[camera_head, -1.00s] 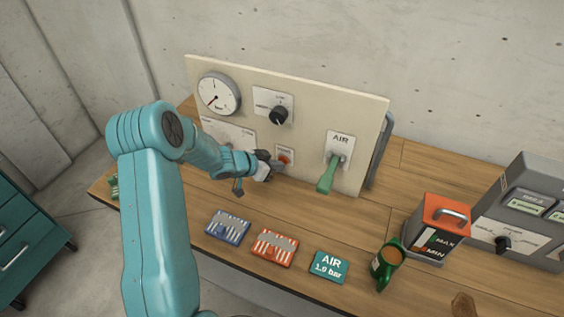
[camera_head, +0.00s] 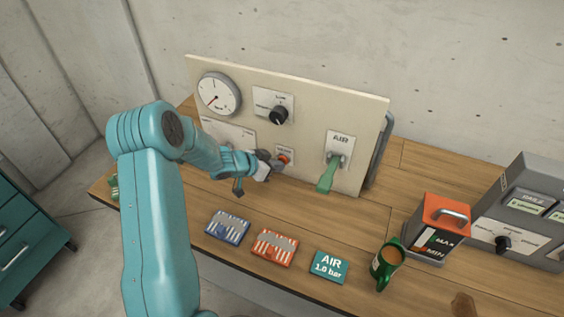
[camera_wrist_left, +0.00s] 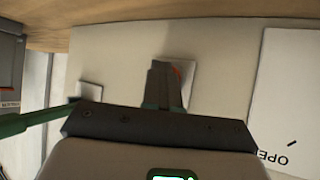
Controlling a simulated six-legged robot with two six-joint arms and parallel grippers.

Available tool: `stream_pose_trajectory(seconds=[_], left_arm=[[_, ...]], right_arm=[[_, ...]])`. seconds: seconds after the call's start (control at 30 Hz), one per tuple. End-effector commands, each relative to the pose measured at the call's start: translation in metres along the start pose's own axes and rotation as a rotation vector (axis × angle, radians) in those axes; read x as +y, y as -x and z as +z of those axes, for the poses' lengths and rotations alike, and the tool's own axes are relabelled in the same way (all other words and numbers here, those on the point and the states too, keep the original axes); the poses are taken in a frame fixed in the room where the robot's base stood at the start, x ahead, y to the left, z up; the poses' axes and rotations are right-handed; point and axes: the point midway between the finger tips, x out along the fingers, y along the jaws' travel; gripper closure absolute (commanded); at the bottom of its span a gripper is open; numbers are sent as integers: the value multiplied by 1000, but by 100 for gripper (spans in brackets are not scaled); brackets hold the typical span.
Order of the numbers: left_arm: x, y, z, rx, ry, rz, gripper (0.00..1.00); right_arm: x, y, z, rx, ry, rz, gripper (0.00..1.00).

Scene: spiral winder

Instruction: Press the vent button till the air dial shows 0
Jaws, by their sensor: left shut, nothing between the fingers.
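The red vent button (camera_head: 284,159) sits on a small white plate low in the middle of the beige panel (camera_head: 310,125). The round white air dial (camera_head: 218,93) is at the panel's upper left. Its needle points to the lower left; the exact reading is too small to tell. My left gripper (camera_head: 275,163) is shut and empty, just left of and in front of the button. I cannot tell whether its tips touch it. In the left wrist view the fingers (camera_wrist_left: 164,85) partly hide the button (camera_wrist_left: 177,70). My right gripper is not in view.
A black knob (camera_head: 278,115) and a green AIR lever (camera_head: 328,175) are on the panel.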

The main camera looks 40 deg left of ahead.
Motion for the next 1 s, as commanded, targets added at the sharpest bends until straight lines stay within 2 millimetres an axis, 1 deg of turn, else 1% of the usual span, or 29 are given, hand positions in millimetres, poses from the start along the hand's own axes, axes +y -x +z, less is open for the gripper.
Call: stream_pose_trajectory(seconds=[0.57,1.0], left_arm=[[0,0,0,1,0,-1,100],[8,12,9,1,1,-1,100]], right_arm=[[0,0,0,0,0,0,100],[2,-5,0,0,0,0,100]])
